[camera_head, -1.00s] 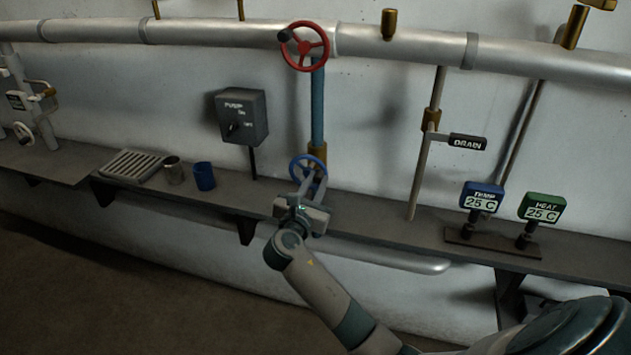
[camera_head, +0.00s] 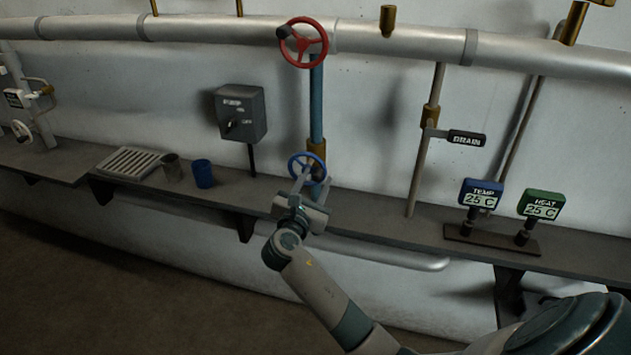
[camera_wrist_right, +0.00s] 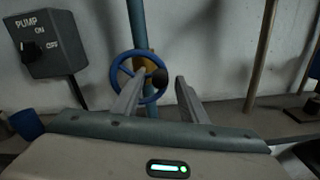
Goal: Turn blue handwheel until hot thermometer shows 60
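The blue handwheel (camera_head: 306,167) sits low on the blue vertical pipe above the shelf. In the right wrist view the wheel (camera_wrist_right: 126,64) shows a dark round knob on its right side. My right gripper (camera_head: 309,181) is in front of the wheel. Its fingers (camera_wrist_right: 160,82) stand apart with the knob between or just beyond them; I cannot tell whether they touch the wheel. A blue display marked TEMP (camera_head: 481,198) and a green display marked HEAT (camera_head: 541,206) both read 25 C. Neither is labelled hot. My left gripper is not in view.
A red handwheel (camera_head: 303,43) is above on the same pipe. The pump switch box (camera_head: 240,113) is to the left and the drain lever (camera_head: 466,138) to the right. A blue cup (camera_head: 203,174), metal cup (camera_head: 172,167) and grate (camera_head: 130,162) stand on the shelf (camera_head: 375,217).

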